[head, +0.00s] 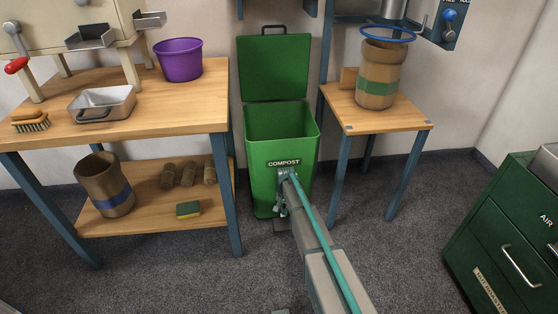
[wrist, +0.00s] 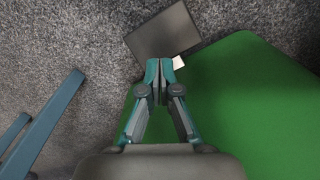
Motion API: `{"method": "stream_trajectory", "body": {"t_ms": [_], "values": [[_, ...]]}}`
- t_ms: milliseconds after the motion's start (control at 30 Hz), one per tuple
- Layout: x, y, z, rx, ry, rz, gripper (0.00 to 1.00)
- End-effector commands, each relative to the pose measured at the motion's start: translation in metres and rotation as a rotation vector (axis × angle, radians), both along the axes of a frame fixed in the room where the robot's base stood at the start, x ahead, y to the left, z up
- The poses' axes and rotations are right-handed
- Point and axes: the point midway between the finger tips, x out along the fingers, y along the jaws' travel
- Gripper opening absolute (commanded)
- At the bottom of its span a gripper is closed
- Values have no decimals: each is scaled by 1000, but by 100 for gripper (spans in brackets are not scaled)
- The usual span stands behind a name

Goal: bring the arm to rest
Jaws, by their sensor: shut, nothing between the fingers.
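My gripper (head: 281,212) points down in front of the green compost bin (head: 263,185), with my arm reaching to it from the bottom of the head view. In the wrist view my gripper (wrist: 160,64) is shut, its fingertips together with nothing between them. The bin's green side (wrist: 255,110) fills the right of that view. A dark flat plate (wrist: 163,32), apparently the bin's pedal, lies on the floor beyond the fingertips. The bin lid (head: 275,68) stands open. Whether the gripper touches the bin cannot be told.
A wooden workbench (head: 190,112) stands left, holding a purple bucket (head: 180,60), a metal tray (head: 101,104) and a brush (head: 30,121). A small table (head: 385,122) with a burlap sack (head: 379,75) stands right. A green drawer cabinet (head: 510,225) is at far right. Grey floor between is clear.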

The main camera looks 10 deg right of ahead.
Motion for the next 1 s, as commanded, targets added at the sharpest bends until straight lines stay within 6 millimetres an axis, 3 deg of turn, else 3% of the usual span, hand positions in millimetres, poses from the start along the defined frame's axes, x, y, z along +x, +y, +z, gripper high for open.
{"method": "stream_trajectory", "body": {"t_ms": [200, 667, 767, 867, 1000], "values": [[0, 0, 17, 0, 0, 0, 0], [0, 0, 16, 0, 1, 8, 0], [-8, 0, 16, 1, 36, 52, 0], [-43, 0, 23, 6, 123, 129, 0], [-128, -1, 29, 29, 278, 235, 0]]}}
